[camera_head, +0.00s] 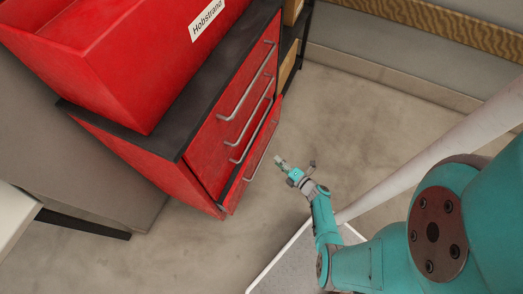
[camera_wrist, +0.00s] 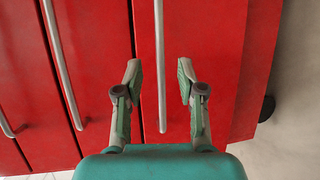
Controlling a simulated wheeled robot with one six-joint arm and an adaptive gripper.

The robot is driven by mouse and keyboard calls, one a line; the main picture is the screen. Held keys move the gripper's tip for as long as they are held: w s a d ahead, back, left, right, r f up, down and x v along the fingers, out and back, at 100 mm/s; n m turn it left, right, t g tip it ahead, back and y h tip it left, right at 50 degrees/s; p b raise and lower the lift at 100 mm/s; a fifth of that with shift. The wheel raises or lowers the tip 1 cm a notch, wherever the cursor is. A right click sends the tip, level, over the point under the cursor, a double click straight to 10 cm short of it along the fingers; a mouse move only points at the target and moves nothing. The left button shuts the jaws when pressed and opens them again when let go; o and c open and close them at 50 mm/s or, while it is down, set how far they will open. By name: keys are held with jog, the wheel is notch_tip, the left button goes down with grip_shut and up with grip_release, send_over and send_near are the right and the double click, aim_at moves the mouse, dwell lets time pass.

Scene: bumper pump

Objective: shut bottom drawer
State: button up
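The red cabinet's bottom drawer (camera_head: 253,160) stands slightly open, its front sticking out past the drawers above. Its long metal handle (camera_head: 262,143) runs along the front. In the wrist view the bottom drawer front (camera_wrist: 215,45) fills the middle right, and its handle (camera_wrist: 159,60) shows between the two fingers. My gripper (camera_head: 296,165) is a short way to the right of the drawer front in the head view, with a gap of floor showing between them. My gripper (camera_wrist: 159,75) is open and empty, its fingers pointing at the drawer front.
The upper drawers' handles (camera_head: 247,85) show above, and these drawers look shut. A red bin (camera_head: 130,55) labelled Hobstrand rests on the dark cabinet top (camera_head: 190,110). A shelf (camera_head: 290,60) stands behind the cabinet. Bare floor (camera_head: 350,120) lies to the right.

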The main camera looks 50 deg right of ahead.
aim_at(265, 151)
jog(key=w, duration=0.3)
jog(key=w+f, duration=0.1)
jog(key=w, duration=0.5)
jog(key=shift+d+f, duration=0.25)
jog(key=shift+f, duration=0.1)
grip_shut()
